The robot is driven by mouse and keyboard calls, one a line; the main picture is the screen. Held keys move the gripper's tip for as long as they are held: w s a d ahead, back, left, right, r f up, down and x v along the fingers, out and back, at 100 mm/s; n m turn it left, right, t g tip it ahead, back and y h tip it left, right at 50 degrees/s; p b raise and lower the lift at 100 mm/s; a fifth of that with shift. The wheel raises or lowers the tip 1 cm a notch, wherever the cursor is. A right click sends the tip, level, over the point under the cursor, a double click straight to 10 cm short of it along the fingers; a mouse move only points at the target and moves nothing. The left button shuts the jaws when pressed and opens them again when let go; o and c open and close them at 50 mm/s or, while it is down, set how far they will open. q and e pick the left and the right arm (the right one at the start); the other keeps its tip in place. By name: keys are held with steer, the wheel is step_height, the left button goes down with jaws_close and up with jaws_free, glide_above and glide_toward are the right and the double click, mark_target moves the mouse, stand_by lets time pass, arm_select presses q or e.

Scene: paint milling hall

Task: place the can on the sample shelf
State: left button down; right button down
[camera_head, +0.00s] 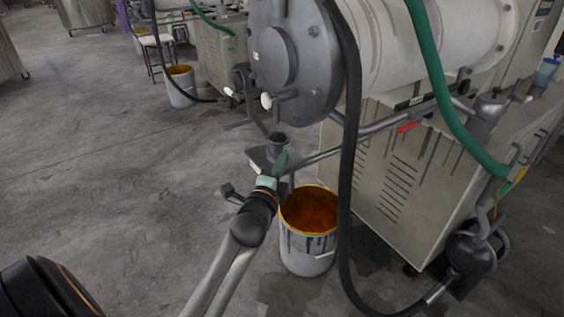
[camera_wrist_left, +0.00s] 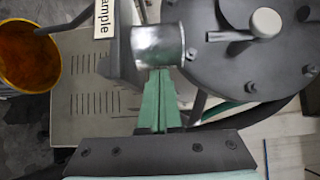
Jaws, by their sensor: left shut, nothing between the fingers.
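The can (camera_wrist_left: 158,46) is a small silvery metal cylinder just beyond my left fingertips in the left wrist view. In the head view the can (camera_head: 278,142) shows with a dark open top, upright at the sample shelf (camera_head: 258,155). The shelf is a small grey plate below the mill's round end. In the left wrist view the dark grey sample shelf (camera_wrist_left: 122,42) is beside the can, near a "sample" label. My left gripper (camera_head: 281,161) has its green fingers (camera_wrist_left: 158,85) closed together and empty, their tips close to the can. Whether they touch it is unclear. My right gripper is out of view.
A bucket of orange-brown paint (camera_head: 309,235) stands on the floor just right of my left gripper. The mill drum (camera_head: 295,55) is above the shelf. A black hose (camera_head: 349,170) hangs in front of the cabinet (camera_head: 395,165). Floor at left is open.

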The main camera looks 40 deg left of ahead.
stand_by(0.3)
arm_select(q)
steer(key=shift+a, duration=0.1)
steer(key=shift+w+a+r+p, duration=0.15)
steer(key=shift+w+a+p, duration=0.3)
steer(key=shift+a+p, duration=0.25)
steer(key=shift+a, duration=0.15)
steer(key=shift+f, duration=0.2)
